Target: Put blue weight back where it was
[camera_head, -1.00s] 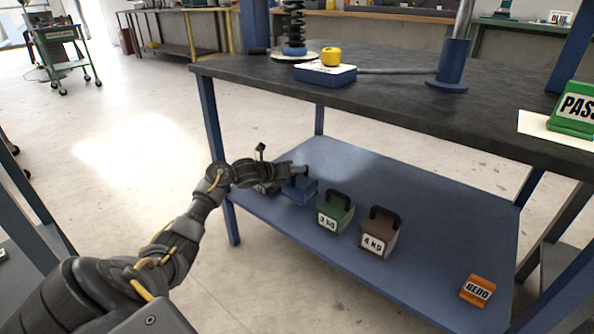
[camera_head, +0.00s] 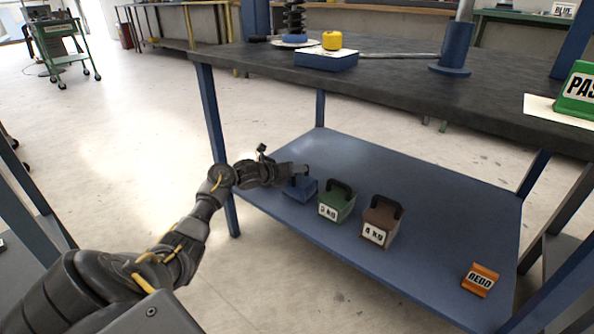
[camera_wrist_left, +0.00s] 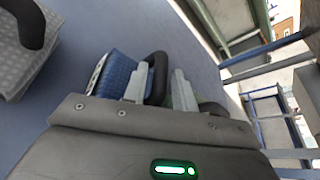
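The blue weight (camera_head: 301,190) sits on the blue lower shelf, left of the green weight (camera_head: 336,204). In the left wrist view the blue weight (camera_wrist_left: 120,72) shows its textured blue body, a white label edge and a black handle. My left gripper (camera_head: 301,172) reaches over the shelf at the blue weight. In the left wrist view its two grey fingers (camera_wrist_left: 161,86) stand on either side of the black handle, close against it. The weight's underside is hidden in the wrist view. My right gripper is not in view.
The brown 4 kg weight (camera_head: 381,222) stands right of the green one. An orange block (camera_head: 480,280) lies at the shelf's right. A grey weight (camera_wrist_left: 22,68) is close by in the wrist view. The dark tabletop (camera_head: 400,92) and its blue leg (camera_head: 212,130) border the shelf.

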